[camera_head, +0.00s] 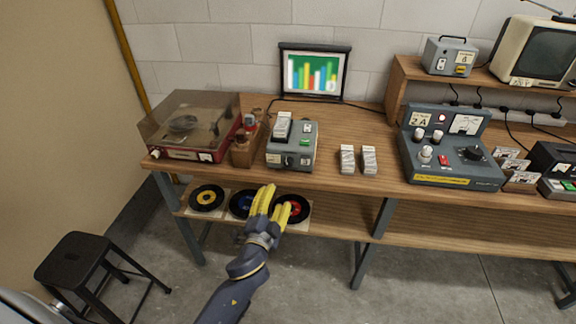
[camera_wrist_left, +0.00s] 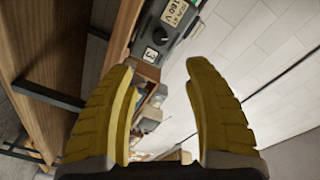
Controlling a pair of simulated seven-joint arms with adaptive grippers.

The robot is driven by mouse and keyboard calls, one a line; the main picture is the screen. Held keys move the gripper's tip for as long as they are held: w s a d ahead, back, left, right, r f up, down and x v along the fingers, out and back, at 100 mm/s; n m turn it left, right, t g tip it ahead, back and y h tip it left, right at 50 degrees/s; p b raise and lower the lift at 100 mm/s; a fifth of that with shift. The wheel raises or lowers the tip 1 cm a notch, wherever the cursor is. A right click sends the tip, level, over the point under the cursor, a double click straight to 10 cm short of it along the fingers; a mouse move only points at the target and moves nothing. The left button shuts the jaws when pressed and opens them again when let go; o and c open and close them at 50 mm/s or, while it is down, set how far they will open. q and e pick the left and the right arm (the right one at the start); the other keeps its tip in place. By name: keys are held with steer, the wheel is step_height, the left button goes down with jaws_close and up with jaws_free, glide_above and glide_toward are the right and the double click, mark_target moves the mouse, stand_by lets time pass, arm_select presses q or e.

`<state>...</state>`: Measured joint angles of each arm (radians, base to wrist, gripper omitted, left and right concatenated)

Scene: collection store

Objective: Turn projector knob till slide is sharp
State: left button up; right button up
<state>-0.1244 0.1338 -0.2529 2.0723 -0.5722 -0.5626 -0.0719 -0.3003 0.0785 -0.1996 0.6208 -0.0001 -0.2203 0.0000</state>
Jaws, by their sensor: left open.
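The projector (camera_head: 302,138), a grey box with a green label, stands near the table's front edge in the head view. A small dark knob (camera_head: 289,161) is on its front face. Behind it, the screen (camera_head: 314,72) shows a coloured bar picture whose edges look soft. My left gripper (camera_head: 274,192) has yellow fingers and is in front of and below the projector, apart from it. In the left wrist view the gripper (camera_wrist_left: 158,75) is open and empty, with part of a grey device (camera_wrist_left: 184,28) beyond the fingertips. My right gripper is out of view.
A record player (camera_head: 190,125) and a small wooden holder (camera_head: 241,152) are left of the projector. Two pale blocks (camera_head: 358,159) and a control box (camera_head: 452,148) are right of it. Records (camera_head: 206,197) lie on the lower shelf. A black stool (camera_head: 72,262) stands at left.

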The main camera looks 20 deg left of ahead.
mark_target(288, 164)
arm_select(q)
steer(key=w, duration=1.5)
steer(key=shift+w+a, duration=0.35)
steer(key=shift+w, duration=0.05)
jaws_close()
